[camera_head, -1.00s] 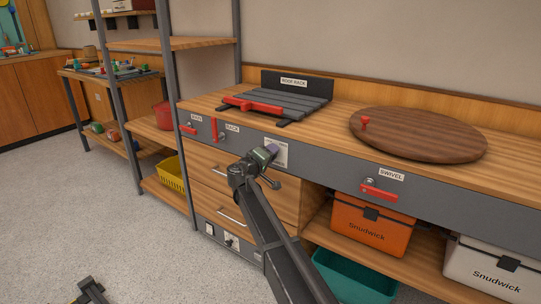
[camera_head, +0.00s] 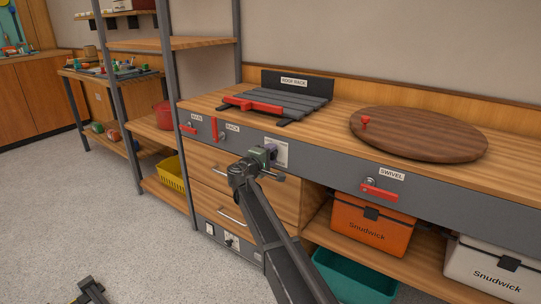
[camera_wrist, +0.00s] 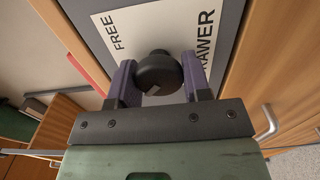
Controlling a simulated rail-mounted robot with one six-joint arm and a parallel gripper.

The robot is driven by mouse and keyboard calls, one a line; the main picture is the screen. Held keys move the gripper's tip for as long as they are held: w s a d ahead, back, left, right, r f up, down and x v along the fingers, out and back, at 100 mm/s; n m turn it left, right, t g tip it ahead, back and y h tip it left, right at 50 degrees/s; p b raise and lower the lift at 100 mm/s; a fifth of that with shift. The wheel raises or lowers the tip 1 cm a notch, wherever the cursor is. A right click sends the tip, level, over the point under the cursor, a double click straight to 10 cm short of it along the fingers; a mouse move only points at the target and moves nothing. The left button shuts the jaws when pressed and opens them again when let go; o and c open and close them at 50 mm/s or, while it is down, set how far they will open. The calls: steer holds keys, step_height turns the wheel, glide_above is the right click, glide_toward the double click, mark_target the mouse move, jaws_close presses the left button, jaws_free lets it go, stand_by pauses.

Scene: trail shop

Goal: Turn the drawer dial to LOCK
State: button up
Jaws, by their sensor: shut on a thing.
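The drawer dial (camera_wrist: 158,74) is a round black knob on a white label plate (camera_wrist: 118,22) in the wrist view. The words FREE and DRAWER show on the plate; the LOCK mark is not visible. My gripper (camera_wrist: 159,80) has its two purple fingers on either side of the dial, shut on it. In the head view my gripper (camera_head: 270,150) is at the grey front panel above the drawers, and the plate (camera_head: 281,155) shows just to its right. The dial is hidden there, and I cannot tell which way it points.
Two wooden drawers (camera_head: 228,180) with bar handles lie below the panel. Red levers labelled RACK (camera_head: 215,129) and SWIVEL (camera_head: 379,192) stick out either side. A roof rack (camera_head: 290,97) and a round wooden board (camera_head: 425,135) are on the bench top.

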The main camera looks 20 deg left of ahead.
steer(key=o, duration=0.9)
steer(key=v, duration=1.1)
